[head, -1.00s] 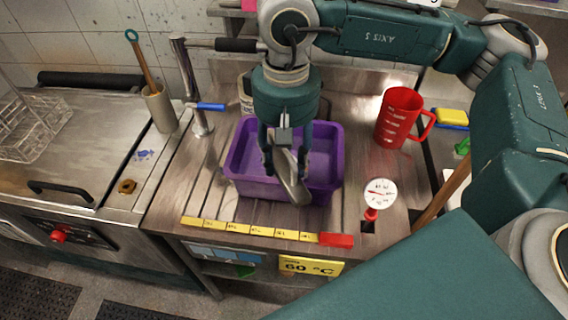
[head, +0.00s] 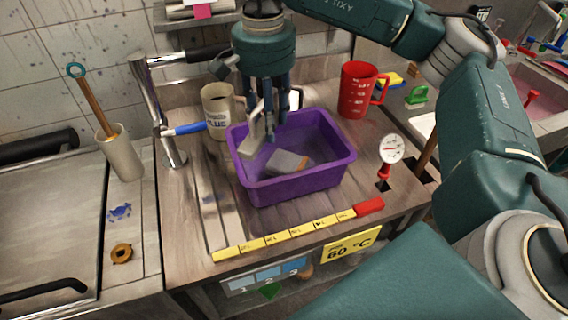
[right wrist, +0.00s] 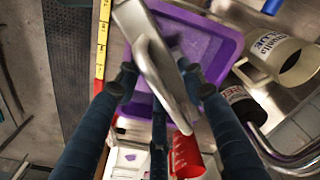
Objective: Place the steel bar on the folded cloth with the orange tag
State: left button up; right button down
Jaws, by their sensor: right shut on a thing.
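The steel bar (head: 252,140) is a flat, grey metal piece hanging tilted from my right gripper (head: 268,118), which is shut on it above the left part of the purple tub (head: 300,189). In the right wrist view the bar (right wrist: 152,62) runs between the fingers (right wrist: 160,80), with the tub (right wrist: 218,45) behind it. A grey folded cloth (head: 284,162) with a small orange tag (head: 305,161) lies in the tub, to the right of the bar and apart from it in the head view. My left gripper is not in view.
A cream mug (head: 218,112) marked BLUE stands behind the tub's left side, near a tap (head: 160,110) with a blue lever. A red jug (head: 357,90) stands behind right. A dial thermometer (head: 391,150) stands right of the tub. A yellow strip (head: 290,233) edges the counter front.

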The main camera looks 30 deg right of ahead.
jog(key=w+d+r+m, duration=0.2)
jog(key=d+r+m, duration=0.2)
jog(key=d+m, duration=0.4)
jog(key=m+b, duration=0.1)
jog(key=b, duration=0.1)
send_near(289, 163)
jog(key=shift+w+d+f+p, duration=0.1)
jog(key=shift+d+f+p, duration=0.1)
jog(key=shift+f+p, duration=0.9)
jog(key=shift+f, duration=0.05)
notch_tip(289, 163, down, 3)
jog(key=shift+f+p, duration=0.15)
jog(key=shift+p, duration=0.25)
jog(key=shift+f, duration=0.3)
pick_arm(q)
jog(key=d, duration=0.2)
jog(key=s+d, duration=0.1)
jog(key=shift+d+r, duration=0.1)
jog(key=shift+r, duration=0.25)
